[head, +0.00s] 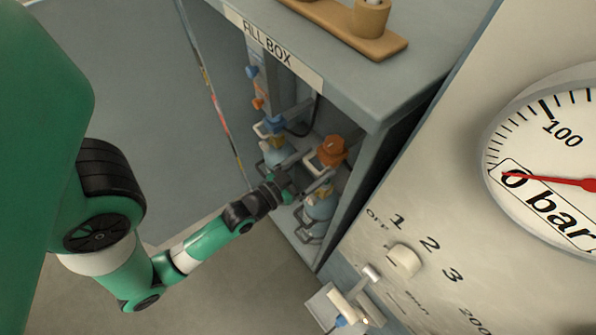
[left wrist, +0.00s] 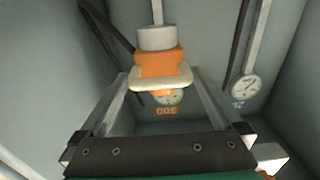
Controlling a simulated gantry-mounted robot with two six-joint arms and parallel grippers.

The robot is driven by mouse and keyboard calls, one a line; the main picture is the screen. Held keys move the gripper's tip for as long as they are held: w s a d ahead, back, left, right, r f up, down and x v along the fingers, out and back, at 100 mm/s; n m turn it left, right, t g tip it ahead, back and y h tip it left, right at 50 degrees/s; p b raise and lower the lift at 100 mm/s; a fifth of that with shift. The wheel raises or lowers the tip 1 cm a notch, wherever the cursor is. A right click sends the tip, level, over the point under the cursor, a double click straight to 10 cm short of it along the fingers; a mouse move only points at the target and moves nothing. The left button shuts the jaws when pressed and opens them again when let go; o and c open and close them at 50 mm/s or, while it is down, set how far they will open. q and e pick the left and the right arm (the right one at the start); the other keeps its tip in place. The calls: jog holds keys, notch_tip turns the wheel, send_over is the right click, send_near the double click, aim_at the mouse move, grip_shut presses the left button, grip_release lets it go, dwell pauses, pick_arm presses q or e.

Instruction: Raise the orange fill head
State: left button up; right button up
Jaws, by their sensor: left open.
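The orange fill head (head: 332,149) is inside the fill box, above a pale blue cylinder (head: 320,207). In the left wrist view the orange fill head (left wrist: 160,62) hangs below a grey cap, with a cream loop-shaped handle around its lower part. My left gripper (head: 316,172) reaches into the box from the left. In the left wrist view its open fingers (left wrist: 160,88) point toward the fill head, one on each side of the cream handle. I cannot tell whether they touch it. My right gripper is in neither view.
A blue fill head (head: 274,124) stands farther left inside the fill box (head: 365,90). A panel with a large gauge (head: 548,165) and a knob (head: 404,261) stands at the right.

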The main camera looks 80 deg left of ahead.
pick_arm(q)
jog(key=b+v, duration=0.2)
jog(key=v, duration=0.7)
jog(key=shift+s+d, duration=0.15)
